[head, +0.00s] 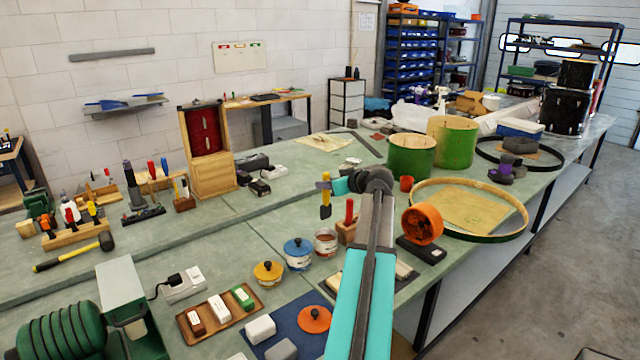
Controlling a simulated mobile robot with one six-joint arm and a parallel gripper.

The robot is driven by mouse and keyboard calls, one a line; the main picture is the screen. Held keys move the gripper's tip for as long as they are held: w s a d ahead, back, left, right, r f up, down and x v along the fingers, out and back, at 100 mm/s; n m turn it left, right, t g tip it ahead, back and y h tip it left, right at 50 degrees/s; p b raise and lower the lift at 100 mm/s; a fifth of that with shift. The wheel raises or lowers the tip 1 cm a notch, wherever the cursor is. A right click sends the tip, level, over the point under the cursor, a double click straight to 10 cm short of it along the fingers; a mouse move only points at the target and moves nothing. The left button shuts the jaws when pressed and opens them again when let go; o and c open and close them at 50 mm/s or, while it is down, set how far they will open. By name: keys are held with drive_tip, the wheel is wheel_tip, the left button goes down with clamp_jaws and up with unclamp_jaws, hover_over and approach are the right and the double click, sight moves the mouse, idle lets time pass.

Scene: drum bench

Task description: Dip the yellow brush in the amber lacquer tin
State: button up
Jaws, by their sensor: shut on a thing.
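My gripper (328,185) is shut on the yellow brush (325,197) and holds it upright, bristle end down. The brush hangs above and apart from an open tin (326,242) with a reddish-brown inside. Beside this tin stand a tin with a blue lid (298,253) and a tin with a yellow-orange lid (268,272). An orange lid (315,320) lies loose on the dark blue mat (290,334). I cannot read the tin labels, so I cannot tell which one is the amber lacquer.
A wooden block (347,232) with a red-handled tool stands just right of the open tin. An orange round device (423,224) stands further right. A brown tray (220,310) with small blocks lies at left. Green drum shells (411,156) stand behind.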

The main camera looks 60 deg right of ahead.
drive_tip(key=shift+f, duration=0.2)
idle(0.3)
drive_tip(key=b, duration=0.1)
hover_over(327, 213)
drive_tip(key=shift+w+d+f, duration=0.1)
drive_tip(key=shift+w+f, duration=0.1)
drive_tip(key=shift+f, duration=1.1)
drive_tip(key=shift+w+d+f, duration=0.1)
drive_tip(key=shift+w+f, duration=0.1)
drive_tip(key=shift+f, duration=1.05)
drive_tip(key=shift+f+b, duration=3.1)
drive_tip(key=shift+b, duration=0.35)
drive_tip(key=shift+r, duration=0.1)
drive_tip(key=shift+r+p, duration=0.65)
drive_tip(key=shift+r, duration=3)
